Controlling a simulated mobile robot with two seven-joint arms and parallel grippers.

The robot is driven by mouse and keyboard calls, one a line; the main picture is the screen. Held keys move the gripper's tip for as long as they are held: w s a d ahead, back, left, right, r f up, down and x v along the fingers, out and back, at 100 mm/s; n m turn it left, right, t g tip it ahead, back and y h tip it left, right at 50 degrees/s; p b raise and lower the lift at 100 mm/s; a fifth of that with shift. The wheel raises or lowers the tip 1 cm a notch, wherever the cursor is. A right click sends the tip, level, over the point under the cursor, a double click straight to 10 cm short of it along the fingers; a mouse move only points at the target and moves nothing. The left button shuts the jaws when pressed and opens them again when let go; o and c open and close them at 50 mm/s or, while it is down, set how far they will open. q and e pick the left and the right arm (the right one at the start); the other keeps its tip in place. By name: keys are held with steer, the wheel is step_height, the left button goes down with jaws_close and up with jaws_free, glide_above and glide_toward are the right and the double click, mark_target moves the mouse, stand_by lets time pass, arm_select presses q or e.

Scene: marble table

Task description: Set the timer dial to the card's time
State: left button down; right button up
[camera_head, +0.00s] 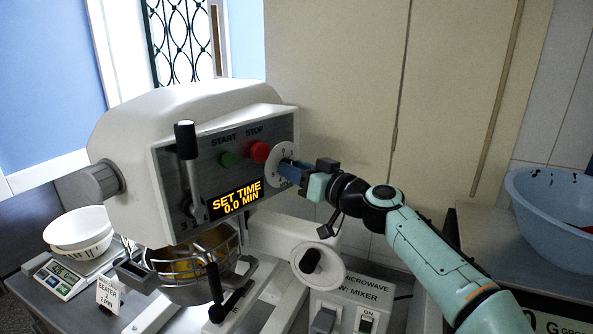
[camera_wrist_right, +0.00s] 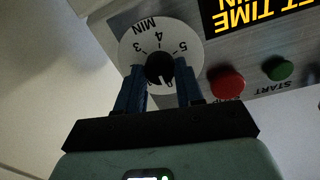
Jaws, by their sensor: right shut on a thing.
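The timer dial is a white round plate with numbers and MIN on it (camera_wrist_right: 160,30), also in the head view (camera_head: 279,153). Its black centre knob (camera_wrist_right: 158,66) has a pale pointer toward the bottom of the wrist view, near the 0. My right gripper (camera_head: 291,171) is at the dial, its two blue fingers (camera_wrist_right: 160,84) either side of the knob, shut on it. The small white card (camera_head: 109,295) stands at lower left; it reads BEATER and seemingly 2 MIN in small print. The display (camera_head: 237,198) reads SET TIME 0.0 MIN. My left gripper is out of view.
The green START button (camera_head: 228,159) and red STOP button (camera_head: 258,151) sit left of the dial. A black lever (camera_head: 187,170) stands on the panel's left. A blue basin (camera_head: 550,225) is right.

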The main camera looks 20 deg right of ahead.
steer(key=shift+m, duration=0.3)
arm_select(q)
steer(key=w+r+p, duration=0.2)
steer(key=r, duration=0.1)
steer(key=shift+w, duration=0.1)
arm_select(e)
steer(key=m, duration=0.9)
steer(key=m+g, duration=0.1)
steer(key=m, duration=0.8)
steer(key=shift+d+r+m+y, duration=0.1)
steer(key=shift+m+y, duration=0.2)
steer(key=o, duration=1)
steer(key=shift+w, duration=0.1)
steer(key=shift+o, duration=0.2)
